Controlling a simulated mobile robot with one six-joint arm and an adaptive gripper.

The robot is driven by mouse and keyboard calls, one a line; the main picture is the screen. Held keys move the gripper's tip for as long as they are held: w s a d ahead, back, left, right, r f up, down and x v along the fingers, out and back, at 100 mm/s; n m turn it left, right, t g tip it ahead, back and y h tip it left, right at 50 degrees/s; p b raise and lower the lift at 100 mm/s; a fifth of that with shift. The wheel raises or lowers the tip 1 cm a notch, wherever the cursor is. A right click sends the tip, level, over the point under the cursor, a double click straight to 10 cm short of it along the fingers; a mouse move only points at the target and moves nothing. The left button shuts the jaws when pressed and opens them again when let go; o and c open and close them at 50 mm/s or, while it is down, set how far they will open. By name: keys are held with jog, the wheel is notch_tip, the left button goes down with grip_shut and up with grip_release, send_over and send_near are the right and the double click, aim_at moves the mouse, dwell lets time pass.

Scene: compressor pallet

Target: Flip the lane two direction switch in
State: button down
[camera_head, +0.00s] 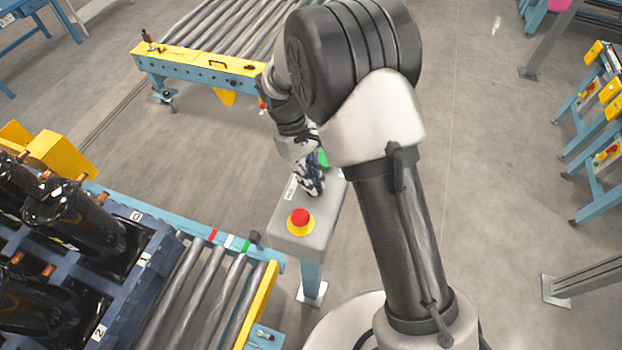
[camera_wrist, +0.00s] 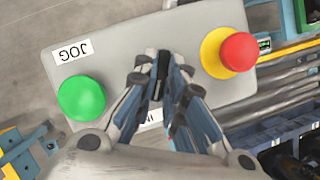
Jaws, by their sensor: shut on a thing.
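A grey control box (camera_head: 322,222) stands on a blue post beside the roller conveyor. In the wrist view its top face (camera_wrist: 215,98) carries a dark switch lever (camera_wrist: 162,66) between a green button (camera_wrist: 81,99) and a red mushroom button (camera_wrist: 238,51) on a yellow base. My gripper (camera_wrist: 157,84) is over the middle of the box, its fingertips shut on the switch lever. In the head view my gripper (camera_head: 314,186) hides the switch. A JOG label (camera_wrist: 74,50) is readable; a second label (camera_wrist: 152,117) is mostly covered by the fingers. The lever's exact position is hard to tell.
The red button (camera_head: 299,217) is close in front of my gripper in the head view. A roller conveyor (camera_head: 265,306) with a blue pallet (camera_head: 121,300) of black compressors is at the lower left. Another conveyor (camera_head: 205,64) stands behind.

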jog(key=shift+w+m+g+y, duration=0.1)
jog(key=shift+m+g+y, duration=0.3)
jog(key=shift+m, duration=1.1)
jog(key=c, duration=1.7)
grip_release()
jog(key=shift+o, duration=0.2)
jog(key=v, duration=1.2)
jog(key=shift+d, duration=0.25)
jog(key=shift+r, duration=0.1)
